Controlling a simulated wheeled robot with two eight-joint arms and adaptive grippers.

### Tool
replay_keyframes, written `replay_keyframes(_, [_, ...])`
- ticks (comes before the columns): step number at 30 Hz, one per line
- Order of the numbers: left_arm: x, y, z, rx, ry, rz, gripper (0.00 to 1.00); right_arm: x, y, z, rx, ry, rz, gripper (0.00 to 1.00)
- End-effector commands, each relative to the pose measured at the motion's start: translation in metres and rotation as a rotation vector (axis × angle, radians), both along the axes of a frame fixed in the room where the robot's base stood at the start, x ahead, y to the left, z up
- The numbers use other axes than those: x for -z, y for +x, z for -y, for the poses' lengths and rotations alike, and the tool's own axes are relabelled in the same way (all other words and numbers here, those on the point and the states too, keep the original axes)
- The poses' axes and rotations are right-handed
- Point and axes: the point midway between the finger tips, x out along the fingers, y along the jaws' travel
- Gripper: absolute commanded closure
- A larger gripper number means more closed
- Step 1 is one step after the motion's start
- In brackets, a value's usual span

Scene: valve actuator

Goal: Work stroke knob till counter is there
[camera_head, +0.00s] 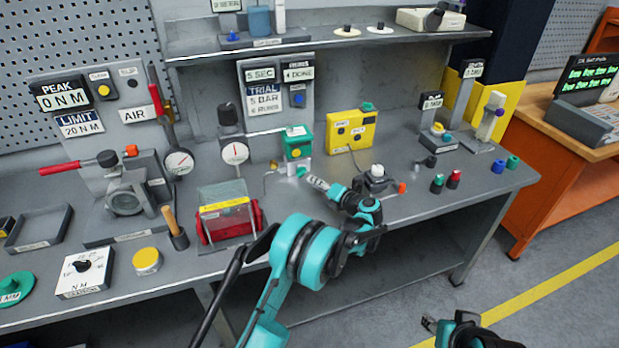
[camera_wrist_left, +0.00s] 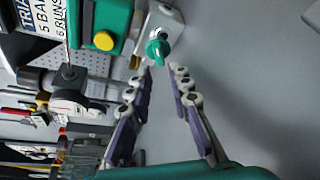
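The stroke knob, a small green knob (camera_head: 301,171) (camera_wrist_left: 157,48), sits on a pale plate below the green actuator box (camera_head: 297,141) with its yellow button. The counter plate (camera_head: 299,74) above reads "4 DONE"; the trial plate (camera_head: 264,101) reads "TRIAL 5 BAR 6 RUNS". My left gripper (camera_head: 314,181) reaches to the knob from the right. In the left wrist view its fingers (camera_wrist_left: 160,70) are apart and empty, with the knob just beyond the tips. I cannot tell whether they touch it. My right gripper (camera_head: 430,323) hangs low at the right, off the bench; its opening is unclear.
A yellow box (camera_head: 350,130) stands right of the actuator. A dial gauge (camera_head: 234,152) and a red-ended clear-covered unit (camera_head: 226,212) stand left. A small black fixture with a white top (camera_head: 377,171) is close to my left wrist. Green and red pegs stand on the right.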

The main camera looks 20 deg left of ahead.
Motion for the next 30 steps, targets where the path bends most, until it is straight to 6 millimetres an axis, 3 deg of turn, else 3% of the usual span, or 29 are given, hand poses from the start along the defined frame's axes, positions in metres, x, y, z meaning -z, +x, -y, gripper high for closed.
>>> replay_keyframes(9, [0.012, 0.029, -0.039, 0.0, 0.002, 0.001, 0.8, 0.016, 0.0, 0.0, 0.0, 0.0, 0.0, 0.6])
replay_keyframes(21, [0.013, 0.035, -0.046, 0.002, 0.004, 0.0, 0.8, 0.017, 0.0, 0.0, 0.0, 0.0, 0.0, 0.6])
replay_keyframes(24, [0.013, 0.035, -0.046, 0.002, 0.004, 0.0, 1.0, 0.017, 0.0, 0.0, 0.0, 0.0, 0.0, 0.6])
replay_keyframes(30, [0.013, 0.035, -0.046, 0.002, 0.003, 0.0, 1.0, 0.017, 0.0, 0.0, 0.0, 0.0, 0.0, 0.6])
